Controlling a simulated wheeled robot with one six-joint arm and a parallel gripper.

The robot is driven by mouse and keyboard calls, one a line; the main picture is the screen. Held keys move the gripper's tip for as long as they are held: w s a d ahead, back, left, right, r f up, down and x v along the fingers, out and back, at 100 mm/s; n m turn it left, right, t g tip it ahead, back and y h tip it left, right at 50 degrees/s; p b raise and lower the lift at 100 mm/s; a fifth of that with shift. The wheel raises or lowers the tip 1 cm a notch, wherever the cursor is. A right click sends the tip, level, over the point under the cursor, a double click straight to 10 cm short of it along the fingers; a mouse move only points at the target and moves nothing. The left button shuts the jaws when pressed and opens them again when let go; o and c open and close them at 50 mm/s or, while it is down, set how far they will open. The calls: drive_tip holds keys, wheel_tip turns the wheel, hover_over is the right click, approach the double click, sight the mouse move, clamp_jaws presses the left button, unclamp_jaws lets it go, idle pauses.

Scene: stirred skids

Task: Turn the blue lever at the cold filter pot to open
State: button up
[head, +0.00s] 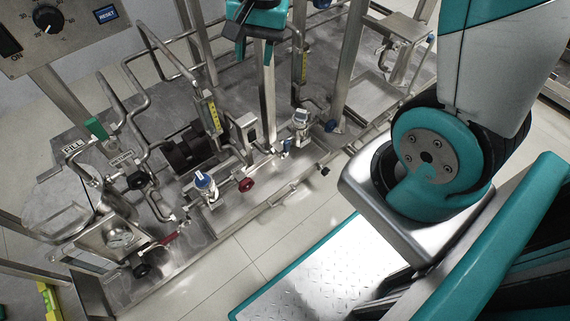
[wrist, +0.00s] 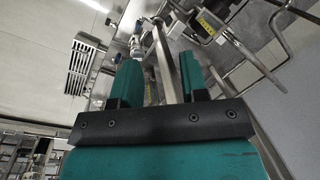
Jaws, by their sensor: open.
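My gripper (head: 255,42) is teal and hangs at the top middle of the head view, beside an upright steel post. In the wrist view its two fingers (wrist: 158,75) are apart with nothing held between them; the post shows behind the gap. A small blue lever (head: 286,146) sits low on the skid, beside a white-and-grey pot (head: 301,118). Another white pot with a blue top (head: 205,183) stands further left. I cannot read which pot is the cold filter. My gripper is apart from the lever and both pots.
A red round handwheel (head: 246,184), a red lever (head: 168,239), a green handle (head: 96,128) and a blue knob (head: 332,126) are nearby. Steel posts and pipes crowd the skid. The tiled floor (head: 265,245) in front is clear.

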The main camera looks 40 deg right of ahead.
sight(285, 143)
drive_tip(key=w+d+f+m+h+b, duration=0.1)
drive_tip(key=w+d+f+m+b, duration=0.25)
drive_tip(key=f, duration=0.55)
drive_tip(key=d+f+m+b, duration=0.2)
drive_tip(key=d+f+b, duration=0.3)
drive_tip(key=f, duration=0.4)
drive_tip(key=w+d+f+m+h+b, duration=0.1)
drive_tip(key=d+f+m+b, duration=0.15)
drive_tip(key=f+b, duration=0.5)
drive_tip(key=shift+m+g, duration=0.3)
drive_tip(key=shift+m, duration=0.2)
wheel_tip(285, 143, down, 19)
drive_tip(key=b, duration=0.8)
drive_tip(key=shift+w+a+r, duration=0.15)
drive_tip(key=shift+r, duration=0.05)
clamp_jaws()
